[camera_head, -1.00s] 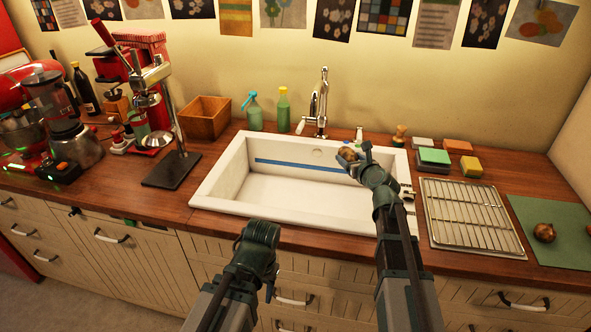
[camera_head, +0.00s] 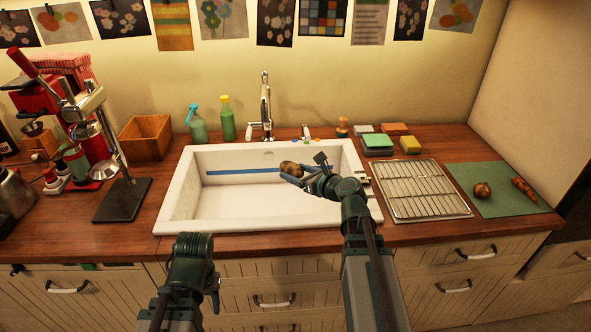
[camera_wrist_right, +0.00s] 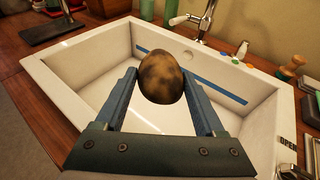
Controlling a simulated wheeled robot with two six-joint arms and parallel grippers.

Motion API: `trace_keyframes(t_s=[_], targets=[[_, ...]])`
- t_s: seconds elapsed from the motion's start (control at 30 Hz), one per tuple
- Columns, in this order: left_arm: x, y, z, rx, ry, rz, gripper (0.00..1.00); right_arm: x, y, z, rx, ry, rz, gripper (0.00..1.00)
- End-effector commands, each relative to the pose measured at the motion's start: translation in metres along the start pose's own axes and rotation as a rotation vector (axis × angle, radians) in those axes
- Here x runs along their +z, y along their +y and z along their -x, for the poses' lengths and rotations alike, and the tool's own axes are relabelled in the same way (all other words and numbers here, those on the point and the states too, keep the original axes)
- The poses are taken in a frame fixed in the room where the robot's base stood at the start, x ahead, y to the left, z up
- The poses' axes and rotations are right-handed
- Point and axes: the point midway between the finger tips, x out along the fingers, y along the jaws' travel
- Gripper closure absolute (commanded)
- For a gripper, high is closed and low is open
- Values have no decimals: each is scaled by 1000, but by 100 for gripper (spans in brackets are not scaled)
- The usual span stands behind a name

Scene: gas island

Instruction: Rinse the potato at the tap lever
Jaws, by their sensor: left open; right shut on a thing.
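A brown, mottled potato (camera_head: 290,168) is held in my right gripper (camera_head: 298,172), over the right part of the white sink (camera_head: 172,200). In the right wrist view the potato (camera_wrist_right: 161,78) sits between the two finger tips, above the basin. The chrome tap (camera_head: 265,105) stands behind the sink, its spout apart from the potato. The tap lever (camera_wrist_right: 182,19) shows beside the tap's base in the right wrist view. My left gripper (camera_head: 213,290) is low in front of the counter, away from the sink; its fingers are mostly hidden behind the wrist.
A spray bottle (camera_head: 197,125) and a green bottle (camera_head: 227,119) stand left of the tap. A wire rack (camera_head: 417,190) and a green board (camera_head: 500,205) with an onion (camera_head: 482,190) and a carrot (camera_head: 524,190) lie at right. Sponges (camera_head: 378,141) sit behind the rack.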

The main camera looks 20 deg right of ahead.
Motion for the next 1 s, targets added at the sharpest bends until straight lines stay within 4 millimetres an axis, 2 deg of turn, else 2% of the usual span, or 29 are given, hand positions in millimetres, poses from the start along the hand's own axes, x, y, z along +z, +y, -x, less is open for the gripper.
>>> trace_keyframes(t_s=[0.07, 0.27, 1.0], targets=[[0, 0, 1, 0, 0, 0, 50, 0, 0, 4, 5, -4, 3, 92], [0, 0, -1, 0, 0, 0, 50, 0, -1, -2, 6, -4, 3, 92], [-1, 1, -15, 0, 0, 0, 50, 7, -16, -70, 6, -3, 2, 92]])
